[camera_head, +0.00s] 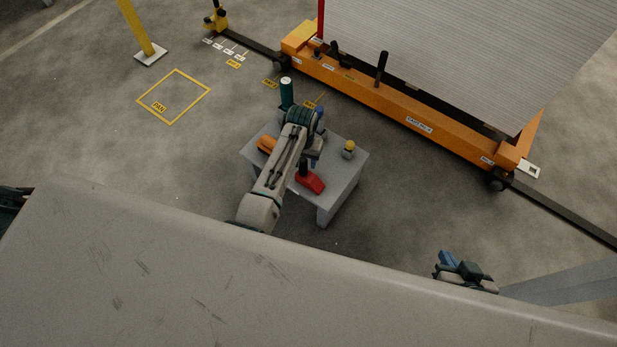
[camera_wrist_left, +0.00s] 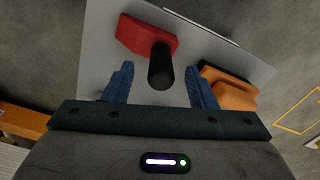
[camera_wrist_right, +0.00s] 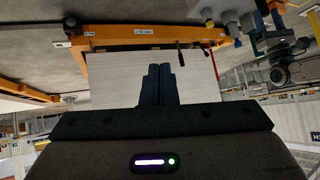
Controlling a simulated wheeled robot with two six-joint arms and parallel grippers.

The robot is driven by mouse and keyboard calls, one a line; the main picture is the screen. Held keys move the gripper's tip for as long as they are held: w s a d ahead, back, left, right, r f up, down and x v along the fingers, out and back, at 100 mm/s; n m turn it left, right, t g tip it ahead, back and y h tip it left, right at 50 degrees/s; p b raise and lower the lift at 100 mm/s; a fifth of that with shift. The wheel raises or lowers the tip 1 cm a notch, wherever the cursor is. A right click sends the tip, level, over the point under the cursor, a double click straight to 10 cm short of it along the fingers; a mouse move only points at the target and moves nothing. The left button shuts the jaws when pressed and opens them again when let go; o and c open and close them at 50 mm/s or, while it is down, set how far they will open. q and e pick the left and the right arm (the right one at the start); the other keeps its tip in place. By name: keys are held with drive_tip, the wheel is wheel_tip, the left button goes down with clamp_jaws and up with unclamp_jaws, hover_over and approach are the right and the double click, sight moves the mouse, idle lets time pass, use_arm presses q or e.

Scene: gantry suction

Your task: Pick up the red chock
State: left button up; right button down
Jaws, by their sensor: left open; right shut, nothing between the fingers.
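The red chock (camera_head: 314,184) lies on a small grey table (camera_head: 345,178). In the left wrist view the red chock (camera_wrist_left: 140,33) is at the top, and its black upright handle (camera_wrist_left: 161,68) points toward the camera between the blue fingers. My left gripper (camera_wrist_left: 158,78) is open, with a finger on each side of the handle and visible gaps to it. In the head view my left arm partly hides the table. My right gripper (camera_head: 447,259) is off to the right, away from the table; its fingers are together and empty in the right wrist view (camera_wrist_right: 158,70).
An orange chock (camera_head: 266,144) lies on the table, beside the red one in the left wrist view (camera_wrist_left: 228,90). A small yellow-topped item (camera_head: 349,149) stands at the table's right. An orange gantry base (camera_head: 400,107) with a large panel (camera_head: 470,50) stands behind.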

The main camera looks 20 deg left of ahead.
sight(310, 174)
use_arm(q)
drive_tip(key=shift+f, duration=0.35)
drive_tip(key=shift+w+f+b, duration=0.15)
drive_tip(key=shift+f+b, duration=0.25)
drive_tip(key=shift+f, duration=0.1)
wheel_tip(310, 174, down, 3)
drive_tip(key=shift+w+a+f+b, duration=0.1)
drive_tip(key=shift+w+f+b, duration=0.05)
drive_tip(key=shift+b, duration=0.4)
drive_tip(key=shift+f, duration=0.15)
clamp_jaws()
use_arm(e)
drive_tip(key=w+r+t, duration=0.5)
drive_tip(key=w+r, duration=0.1)
drive_tip(key=shift+d, duration=0.4)
